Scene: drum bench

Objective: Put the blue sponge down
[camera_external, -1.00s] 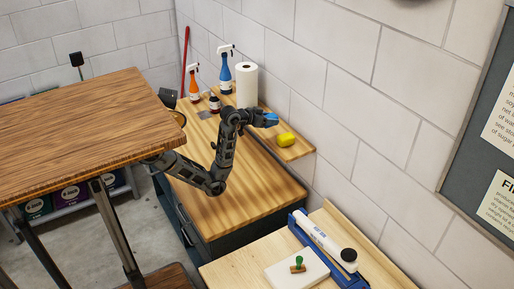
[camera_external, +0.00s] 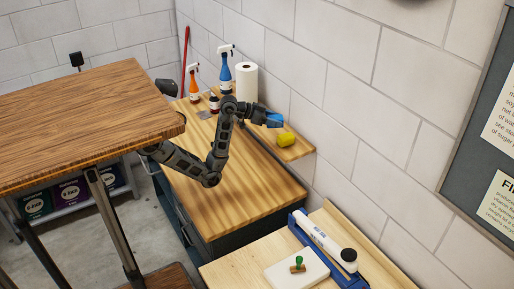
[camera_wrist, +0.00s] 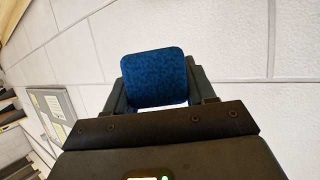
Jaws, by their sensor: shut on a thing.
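The blue sponge (camera_external: 275,120) is held in my gripper (camera_external: 266,119), near the wall end of the raised wooden shelf in the external view. In the wrist view the blue sponge (camera_wrist: 154,77) sits between the two dark fingers of my gripper (camera_wrist: 153,88), which are shut on its sides. The white block wall is behind it. From the external view I cannot tell whether the sponge touches the shelf or is above it.
A yellow sponge-like object (camera_external: 286,139) lies on the shelf (camera_external: 301,150) just below and right of the gripper.

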